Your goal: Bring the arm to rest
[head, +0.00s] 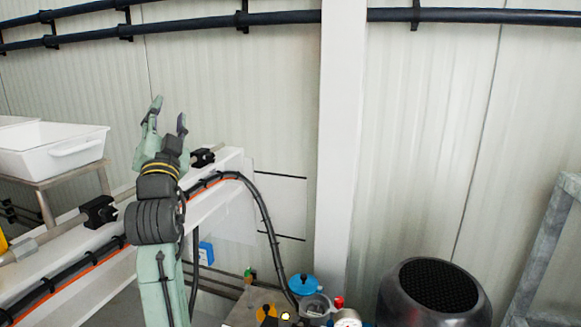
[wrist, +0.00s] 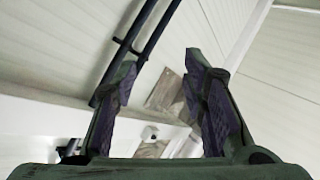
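My gripper (head: 168,118) is raised in front of the white panelled wall in the head view, with its fingers pointing up. Its two fingers stand apart with nothing between them. In the wrist view my gripper (wrist: 160,85) also shows open and empty, with dark pads on both fingers. My green arm comes up from the bottom of the head view, in front of the white beam (head: 228,200).
White bins (head: 50,145) stand on a rack at the left. Black pipes (head: 280,18) run along the wall. A white column (head: 340,140) stands mid-view. A dark motor (head: 435,290), a gauge (head: 348,318) and a metal frame (head: 545,250) are at lower right.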

